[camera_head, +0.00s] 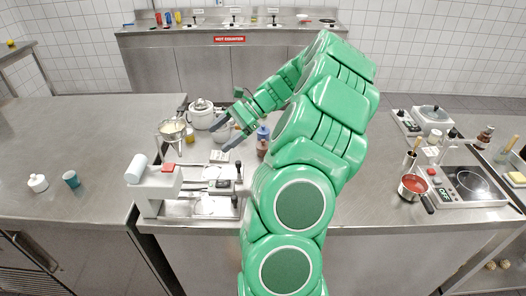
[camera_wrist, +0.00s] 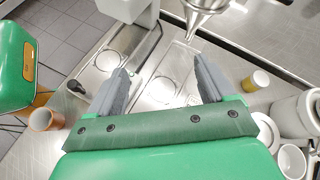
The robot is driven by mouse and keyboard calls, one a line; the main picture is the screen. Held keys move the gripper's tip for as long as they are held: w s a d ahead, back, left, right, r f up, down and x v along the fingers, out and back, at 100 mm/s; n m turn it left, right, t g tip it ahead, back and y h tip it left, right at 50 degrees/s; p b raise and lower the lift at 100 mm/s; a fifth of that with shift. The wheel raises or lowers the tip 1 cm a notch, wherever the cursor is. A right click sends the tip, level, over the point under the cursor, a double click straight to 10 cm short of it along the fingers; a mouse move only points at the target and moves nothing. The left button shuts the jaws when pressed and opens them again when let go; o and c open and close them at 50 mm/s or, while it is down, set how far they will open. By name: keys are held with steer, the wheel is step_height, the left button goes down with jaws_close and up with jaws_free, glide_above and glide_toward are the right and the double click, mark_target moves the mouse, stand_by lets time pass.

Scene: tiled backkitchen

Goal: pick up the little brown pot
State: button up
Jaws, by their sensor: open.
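A small brown pot (camera_wrist: 42,119) stands on the steel counter at the left of the wrist view, beside my green arm. What looks like the same brown pot (camera_head: 262,148) shows in the head view, just left of my arm and below a blue-topped item. My gripper (camera_head: 228,134) is open and empty above the counter, to the left of the pot in the head view. In the wrist view the gripper's two grey fingers (camera_wrist: 160,66) are spread apart, with the pot outside them to the left.
A grey machine with a red button (camera_head: 166,168) stands at the counter's front left. A white cooker (camera_head: 201,113) and a metal funnel on a stand (camera_head: 173,130) are behind it. A red-filled saucepan (camera_head: 412,187) and a hotplate (camera_head: 470,183) are on the right.

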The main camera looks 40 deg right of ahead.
mark_target(262, 144)
steer(key=s+d+f+m+t, duration=0.1)
steer(key=s+d+f+m, duration=0.1)
steer(key=d, duration=0.5)
steer(key=s+d+f+m+t, duration=0.2)
steer(key=d+f+m, duration=0.1)
steer(key=d+f, duration=0.2)
steer(key=s+d+f+m+t+h, duration=0.1)
steer(key=s+d+f+m+t, duration=0.1)
steer(key=d, duration=0.6)
steer(key=shift+d+f+m, duration=0.3)
steer(key=shift+f+m, duration=0.2)
steer(key=shift+f, duration=0.25)
steer(key=shift+r+x, duration=0.2)
steer(key=shift+x, duration=3.6)
steer(key=c, duration=1.1)
steer(key=shift+r, duration=0.2)
steer(key=shift+c, duration=0.2)
